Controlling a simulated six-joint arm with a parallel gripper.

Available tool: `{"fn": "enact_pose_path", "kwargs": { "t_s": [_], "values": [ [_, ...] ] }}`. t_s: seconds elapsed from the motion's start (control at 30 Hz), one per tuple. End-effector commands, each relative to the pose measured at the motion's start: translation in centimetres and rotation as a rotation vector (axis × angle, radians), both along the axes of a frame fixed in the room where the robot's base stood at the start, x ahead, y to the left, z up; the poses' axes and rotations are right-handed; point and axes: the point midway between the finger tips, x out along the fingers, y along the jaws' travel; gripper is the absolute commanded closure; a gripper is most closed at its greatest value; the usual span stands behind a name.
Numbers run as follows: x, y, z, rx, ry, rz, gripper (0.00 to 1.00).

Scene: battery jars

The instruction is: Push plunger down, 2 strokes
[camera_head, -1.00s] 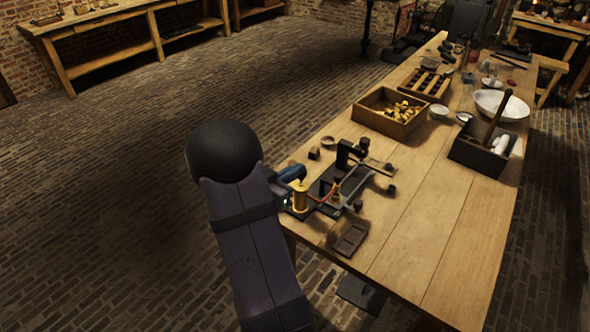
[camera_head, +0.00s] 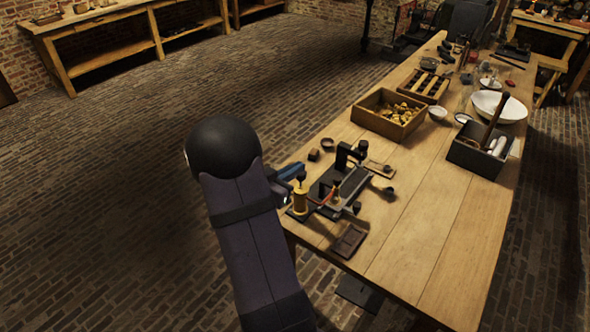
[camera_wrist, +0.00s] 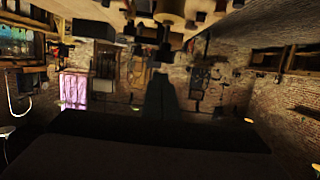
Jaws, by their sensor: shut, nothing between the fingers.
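A small apparatus on a dark base (camera_head: 325,187) stands at the near left end of the workbench. At its left is an upright brass cylinder (camera_head: 300,202) with a dark knob (camera_head: 301,176) on top, which looks like the plunger. My gripper (camera_head: 297,170) has its blue fingers shut and empty, right by the knob at about its height. I cannot tell whether they touch it. In the wrist view my shut gripper (camera_wrist: 160,78) shows as dark teal fingers, with a pale brass-coloured cylinder (camera_wrist: 170,10) at the top edge.
A dark flat block (camera_head: 349,240) lies in front of the apparatus. Small pieces lie behind it. A wooden box of brass parts (camera_head: 365,118), a grey box with a mallet (camera_head: 470,157) and a white bowl (camera_head: 515,108) stand farther back. The bench's right front is clear.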

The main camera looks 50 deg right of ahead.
Motion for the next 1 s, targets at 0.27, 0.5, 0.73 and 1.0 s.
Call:
{"fn": "enact_pose_path", "kwargs": {
  "t_s": [0.27, 0.5, 0.73, 1.0],
  "values": [
    [0.2, 5.2, 1.7, -0.004, -0.005, 0.006, 1.00],
    [0.2, 8.5, 2.7, -0.005, -0.004, 0.004, 1.00],
    [0.1, 9.6, 3.0, -0.005, -0.002, 0.001, 1.00],
    [0.0, 9.7, 3.0, -0.005, -0.002, 0.000, 1.00]
  ]
}}
